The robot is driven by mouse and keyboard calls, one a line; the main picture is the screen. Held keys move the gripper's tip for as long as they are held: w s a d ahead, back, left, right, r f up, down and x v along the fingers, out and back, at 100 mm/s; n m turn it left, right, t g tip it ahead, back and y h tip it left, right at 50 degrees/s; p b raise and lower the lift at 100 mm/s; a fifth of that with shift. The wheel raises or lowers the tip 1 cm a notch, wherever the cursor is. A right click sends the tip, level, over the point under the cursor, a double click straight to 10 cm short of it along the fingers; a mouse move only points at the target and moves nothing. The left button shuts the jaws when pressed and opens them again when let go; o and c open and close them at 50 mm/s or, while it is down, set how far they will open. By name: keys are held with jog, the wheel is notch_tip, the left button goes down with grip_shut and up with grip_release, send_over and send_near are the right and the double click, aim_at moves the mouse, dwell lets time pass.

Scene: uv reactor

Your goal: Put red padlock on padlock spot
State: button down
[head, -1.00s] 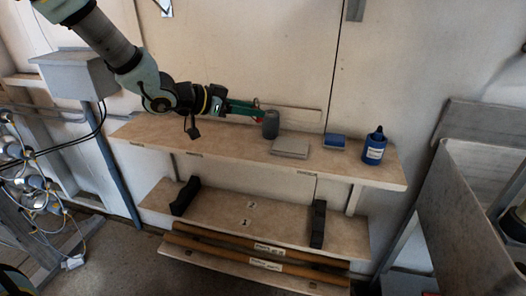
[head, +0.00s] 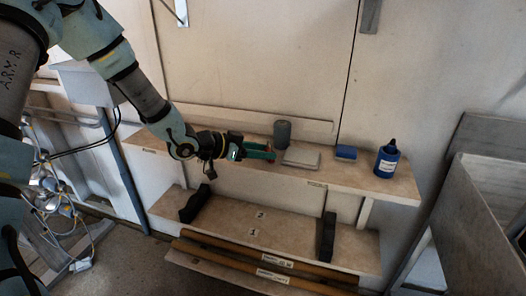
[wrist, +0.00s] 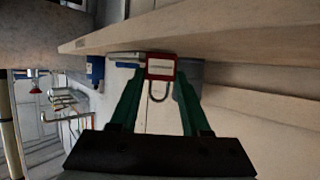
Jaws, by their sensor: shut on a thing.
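The red padlock (wrist: 161,66) shows in the wrist view between my two green fingertips, its U-shaped shackle pointing back toward my palm. My gripper (wrist: 160,85) is shut on it. In the head view my gripper (head: 272,152) points right, low over the left-middle part of the upper shelf (head: 350,183), just left of the grey cylinder. The padlock is barely visible there. I cannot tell whether it touches the shelf.
On the upper shelf stand a grey cylinder (head: 282,133), a flat grey block (head: 301,157), a blue box (head: 346,152) and a blue bottle (head: 387,160). The lower shelf (head: 280,240) has black supports. A grey metal panel (head: 483,215) stands at the right.

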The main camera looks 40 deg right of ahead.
jog(key=shift+f, duration=0.15)
jog(key=shift+c, duration=1.8)
grip_release()
